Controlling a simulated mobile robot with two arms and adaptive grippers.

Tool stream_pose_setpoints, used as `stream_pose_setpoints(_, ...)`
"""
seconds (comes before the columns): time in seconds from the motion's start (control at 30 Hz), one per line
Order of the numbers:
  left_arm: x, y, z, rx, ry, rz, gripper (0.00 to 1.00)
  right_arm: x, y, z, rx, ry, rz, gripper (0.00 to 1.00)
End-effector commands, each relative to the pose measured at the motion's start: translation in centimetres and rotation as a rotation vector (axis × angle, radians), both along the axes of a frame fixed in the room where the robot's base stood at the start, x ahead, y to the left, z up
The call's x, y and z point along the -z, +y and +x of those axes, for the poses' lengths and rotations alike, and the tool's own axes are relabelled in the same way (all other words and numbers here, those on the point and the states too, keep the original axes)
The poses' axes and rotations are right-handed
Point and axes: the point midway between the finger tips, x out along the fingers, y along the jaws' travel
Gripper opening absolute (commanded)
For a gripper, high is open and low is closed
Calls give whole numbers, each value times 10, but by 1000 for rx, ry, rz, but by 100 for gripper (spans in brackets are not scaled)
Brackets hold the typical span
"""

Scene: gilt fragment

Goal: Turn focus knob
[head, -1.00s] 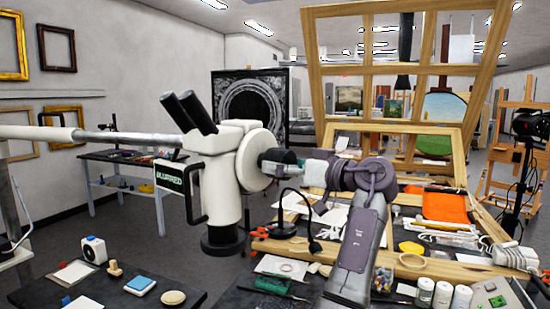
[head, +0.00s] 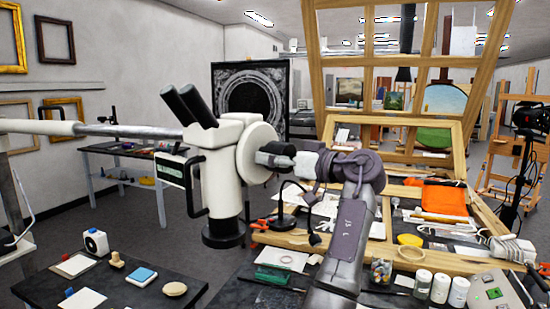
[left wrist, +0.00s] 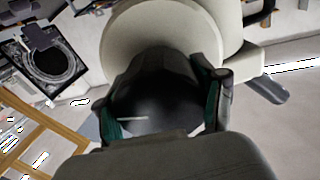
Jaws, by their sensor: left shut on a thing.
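A white stereo microscope (head: 222,165) with two black eyepieces hangs on a horizontal boom from the left in the head view. Its round white side housing (head: 257,150) faces my arm. My left gripper (head: 270,158) is at the dark focus knob on that housing, largely covering it in the head view. In the left wrist view, the black knob (left wrist: 160,95) sits between the two fingers, which close on it from both sides. The white housing (left wrist: 130,35) is just beyond. My right gripper is in neither view.
A cluttered workbench lies below and right, with a black lamp (head: 287,215), white jars (head: 440,288) and an orange cloth (head: 445,198). A small dark table (head: 125,290) stands at lower left. A wooden frame (head: 395,125) rises behind the bench.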

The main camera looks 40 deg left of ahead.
Motion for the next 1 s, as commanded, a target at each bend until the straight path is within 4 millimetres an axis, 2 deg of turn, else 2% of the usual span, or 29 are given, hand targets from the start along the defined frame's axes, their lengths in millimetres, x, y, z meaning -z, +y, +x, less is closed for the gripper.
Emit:
stream_pose_setpoints(0.23, -1, 0, 0, 0, 69, 3, 34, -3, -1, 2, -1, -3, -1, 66)
stream_pose_setpoints(0.7, -1, 0, -1, -2, 377, 12, 34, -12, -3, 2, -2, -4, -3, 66)
stream_pose_setpoints(1.0, -1, 0, -1, -1, 497, 14, 34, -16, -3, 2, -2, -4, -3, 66)
